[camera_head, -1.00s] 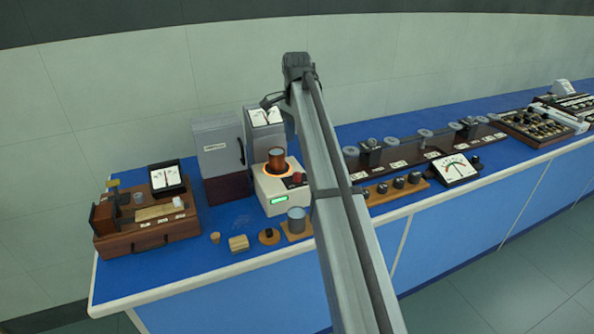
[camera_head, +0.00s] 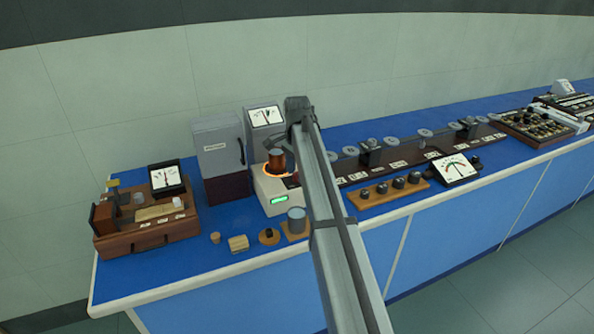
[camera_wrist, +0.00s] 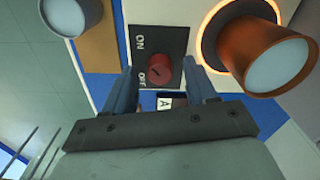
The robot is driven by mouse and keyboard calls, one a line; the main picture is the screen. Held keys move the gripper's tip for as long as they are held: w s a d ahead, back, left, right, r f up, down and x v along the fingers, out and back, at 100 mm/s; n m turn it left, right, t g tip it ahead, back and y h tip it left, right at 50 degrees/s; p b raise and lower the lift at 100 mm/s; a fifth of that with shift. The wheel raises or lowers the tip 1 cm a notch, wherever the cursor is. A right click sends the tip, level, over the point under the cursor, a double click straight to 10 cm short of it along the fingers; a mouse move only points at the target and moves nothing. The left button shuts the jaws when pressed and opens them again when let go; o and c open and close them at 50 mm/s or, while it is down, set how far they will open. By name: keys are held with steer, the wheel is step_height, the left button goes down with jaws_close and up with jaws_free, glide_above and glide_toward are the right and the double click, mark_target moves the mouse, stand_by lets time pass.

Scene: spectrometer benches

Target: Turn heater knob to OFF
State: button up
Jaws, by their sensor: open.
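The heater (camera_head: 277,203) is a cream box with a green display and a glowing orange ring on top. A copper-coloured cup (camera_head: 277,160) stands on the ring. In the wrist view the red heater knob (camera_wrist: 160,70) sits on a dark panel marked ON and OFF. A dark mark crosses the knob's face at a slant; I cannot tell its exact setting. My gripper (camera_wrist: 162,88) is open, with one finger on each side of the knob in the picture. I cannot tell whether they touch it.
The copper cup and glowing ring (camera_wrist: 207,40) are close to my right finger in the wrist view. A grey cylinder (camera_head: 297,220) stands on a wooden base beside the heater. A grey cabinet (camera_head: 219,145) and a meter (camera_head: 265,117) stand behind.

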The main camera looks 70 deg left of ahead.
steer(key=c, duration=1.1)
steer(key=shift+o, duration=0.2)
steer(key=shift+n, duration=0.3)
steer(key=n, duration=0.3)
steer(key=shift+n, duration=0.4)
steer(key=n, duration=1.3)
steer(key=shift+n, duration=0.4)
